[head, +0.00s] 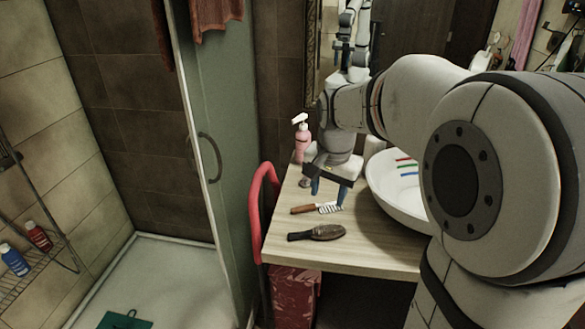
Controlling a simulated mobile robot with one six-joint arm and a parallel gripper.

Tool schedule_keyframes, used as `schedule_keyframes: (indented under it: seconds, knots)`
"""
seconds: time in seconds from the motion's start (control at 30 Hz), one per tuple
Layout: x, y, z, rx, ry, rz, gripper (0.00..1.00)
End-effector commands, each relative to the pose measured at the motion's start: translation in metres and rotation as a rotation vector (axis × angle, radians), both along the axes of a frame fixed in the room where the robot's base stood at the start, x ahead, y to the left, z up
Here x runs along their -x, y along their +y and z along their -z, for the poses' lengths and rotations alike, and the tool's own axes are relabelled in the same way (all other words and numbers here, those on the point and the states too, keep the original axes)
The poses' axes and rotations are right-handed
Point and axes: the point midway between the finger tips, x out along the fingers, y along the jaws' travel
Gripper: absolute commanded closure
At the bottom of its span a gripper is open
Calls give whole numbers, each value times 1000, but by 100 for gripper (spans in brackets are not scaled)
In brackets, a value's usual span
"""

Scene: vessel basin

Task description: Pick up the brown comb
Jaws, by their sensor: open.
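A dark brown, brush-shaped comb (318,233) lies flat near the front edge of the wooden counter (350,250), its slim handle to the left and wider head to the right. Just behind it lies a second tool (303,209) with an orange-brown handle and a pale toothed end. I cannot tell for sure which of the two the task calls the brown comb. My gripper (328,192) points down with its blue fingertips apart and nothing visible between them. It is over the toothed tool's right end, behind the dark comb; its exact height is unclear.
A white vessel basin (385,191) with several coloured toothbrushes (406,166) stands right of my gripper. A pink pump bottle (301,143) stands at the back left. A red tubular frame (256,215) rises beside the counter's left edge. The counter's front strip is clear.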

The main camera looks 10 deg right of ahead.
Motion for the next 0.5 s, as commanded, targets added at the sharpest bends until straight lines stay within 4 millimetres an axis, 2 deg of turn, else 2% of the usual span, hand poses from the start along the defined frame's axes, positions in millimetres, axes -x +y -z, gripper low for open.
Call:
schedule_keyframes:
  seconds: [0.03,0.1,0.3,0.4,0.5]
  knots:
    - [-25,-1,10,-10,19,71,54]
    - [-55,-2,22,-24,38,181,54]
    - [-134,-6,68,-51,89,486,54]
    - [-165,-8,94,-58,109,619,54]
    - [-186,-9,115,-61,123,721,54]
